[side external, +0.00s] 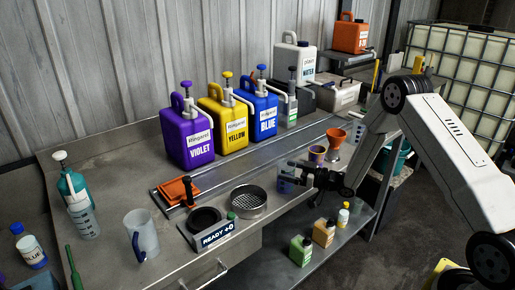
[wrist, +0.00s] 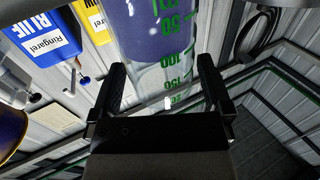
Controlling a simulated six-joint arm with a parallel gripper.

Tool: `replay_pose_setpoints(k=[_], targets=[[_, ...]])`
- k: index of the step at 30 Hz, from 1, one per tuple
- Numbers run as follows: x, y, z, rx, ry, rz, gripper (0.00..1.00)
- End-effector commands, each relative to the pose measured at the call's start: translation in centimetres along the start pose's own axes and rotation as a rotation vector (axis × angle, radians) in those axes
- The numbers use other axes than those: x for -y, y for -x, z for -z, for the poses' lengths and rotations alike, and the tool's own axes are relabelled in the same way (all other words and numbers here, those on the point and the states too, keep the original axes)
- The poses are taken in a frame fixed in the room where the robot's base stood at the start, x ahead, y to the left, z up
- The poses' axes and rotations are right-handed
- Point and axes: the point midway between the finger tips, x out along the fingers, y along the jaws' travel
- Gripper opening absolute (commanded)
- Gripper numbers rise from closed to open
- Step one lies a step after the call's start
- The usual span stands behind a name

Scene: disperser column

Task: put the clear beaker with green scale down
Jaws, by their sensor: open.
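The clear beaker with green scale (wrist: 165,50) fills the upper middle of the wrist view, with green marks and numbers and a bluish-violet content in it. In the side view the beaker (side external: 285,182) is small, just left of my gripper (side external: 303,172), near the front of the bench. My gripper also shows in the wrist view (wrist: 168,100), its two black fingers apart, one on each side of the beaker. It is open. The beaker's base contact with the bench is too small to tell clearly.
Violet (side external: 196,140), yellow (side external: 225,125) and blue (side external: 260,112) jugs stand behind. An orange funnel (side external: 336,137) and a purple cup (side external: 317,154) are close behind my gripper. A round sieve (side external: 249,201) and a scale reading READY (side external: 217,234) are to the left.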

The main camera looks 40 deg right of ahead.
Motion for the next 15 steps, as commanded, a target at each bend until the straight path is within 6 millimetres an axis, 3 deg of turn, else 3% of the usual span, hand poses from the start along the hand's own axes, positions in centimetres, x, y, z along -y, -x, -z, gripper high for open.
replay_pose_setpoints(k=[15], targets=[[0.1,6.0,0.2,0.0,0.001,-0.001,1.0]])
